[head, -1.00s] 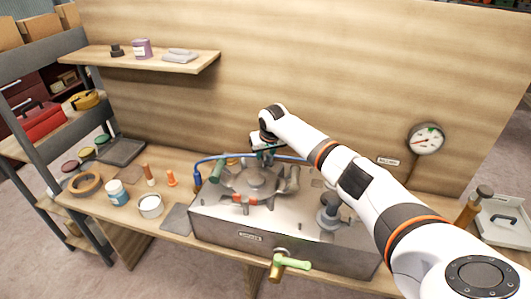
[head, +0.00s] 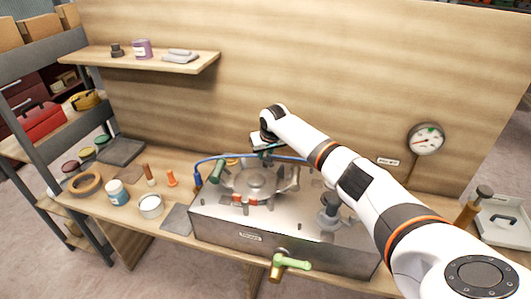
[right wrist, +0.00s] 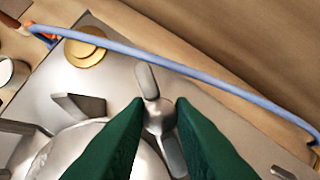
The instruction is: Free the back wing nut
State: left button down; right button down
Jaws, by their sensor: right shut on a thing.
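The back wing nut (right wrist: 160,116) is grey metal with two wings, at the edge of the round metal lid (right wrist: 92,150) in the right wrist view. My right gripper (right wrist: 160,103) has its green fingers on either side of the nut's hub and is shut on it. One wing points up and away from the fingers, the other down to the right. In the head view my right gripper (head: 263,148) is over the back of the lid (head: 255,182) and hides most of the nut. My left gripper is not in view.
The lid sits on a metal box (head: 320,245) on the bench. A blue hose (right wrist: 190,68) runs behind the nut, past a brass disc (right wrist: 86,50). A green-handled valve (head: 288,263) sticks out in front. A wooden wall (head: 330,80) stands behind.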

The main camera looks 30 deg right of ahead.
jog(key=shift+n+y, duration=0.4)
jog(key=shift+n, duration=0.3)
jog(key=shift+d+f+n, duration=0.1)
jog(key=shift+n, duration=0.6)
jog(key=shift+n+y+b, duration=0.65)
jog(key=shift+n+y, duration=0.15)
jog(key=shift+n, duration=0.9)
jog(key=c, duration=1.3)
grip_release()
jog(key=shift+o, duration=0.2)
